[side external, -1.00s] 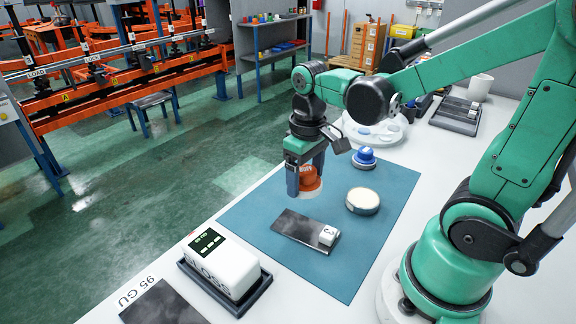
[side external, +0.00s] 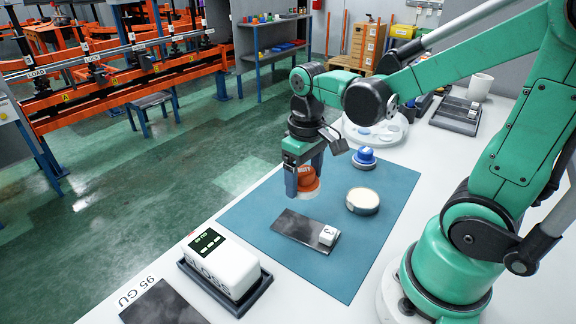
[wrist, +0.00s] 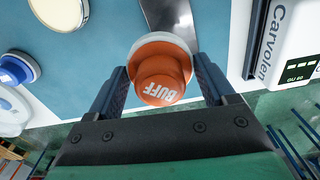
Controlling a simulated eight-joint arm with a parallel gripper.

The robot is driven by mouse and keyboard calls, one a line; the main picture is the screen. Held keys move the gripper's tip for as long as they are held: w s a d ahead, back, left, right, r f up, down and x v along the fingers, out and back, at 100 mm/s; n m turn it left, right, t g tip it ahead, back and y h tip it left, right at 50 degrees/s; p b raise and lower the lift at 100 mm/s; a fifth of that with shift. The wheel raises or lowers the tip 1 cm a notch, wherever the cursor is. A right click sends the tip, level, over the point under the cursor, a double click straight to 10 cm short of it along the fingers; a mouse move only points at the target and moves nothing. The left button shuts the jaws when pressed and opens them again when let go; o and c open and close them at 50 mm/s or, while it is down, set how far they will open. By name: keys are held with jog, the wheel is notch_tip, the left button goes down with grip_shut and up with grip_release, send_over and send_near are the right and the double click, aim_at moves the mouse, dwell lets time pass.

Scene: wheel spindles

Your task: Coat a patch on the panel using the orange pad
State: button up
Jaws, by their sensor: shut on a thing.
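My gripper (side external: 305,184) is shut on the orange pad (side external: 308,180), a round knob marked BUFF with a pale underside. It holds the pad above the blue mat (side external: 248,218), at the far end of the panel. In the wrist view the orange pad (wrist: 160,80) sits between the two fingers. The panel (side external: 296,226) is a dark grey plate lying on the mat, with a small white block (side external: 328,236) marked 3 at its near right end. In the wrist view part of the panel (wrist: 170,18) shows beyond the pad.
A round tin with cream contents (side external: 362,200) and a blue-topped pad (side external: 364,158) stand on the mat's right side. A white meter (side external: 222,266) sits in a dark tray at the front left, beside another dark plate (side external: 162,304). A white round palette (side external: 376,130) lies behind.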

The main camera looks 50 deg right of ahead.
send_over(303, 219)
jog(key=shift+w+f, duration=0.1)
jog(key=shift+f, duration=2.75)
notch_tip(303, 219, down, 2)
jog(key=shift+f, duration=0.1)
jog(key=shift+a, duration=0.85)
jog(key=shift+c, duration=0.5)
jog(key=shift+a, duration=1.15)
jog(key=shift+d, duration=2.05)
jog(key=shift+s+a, duration=0.2)
jog(key=shift+a, duration=1.75)
jog(key=shift+w+d, duration=0.15)
jog(key=shift+d, duration=1.8)
notch_tip(303, 219, up, 3)
jog(key=shift+f, duration=0.15)
jog(key=shift+r, duration=2.75)
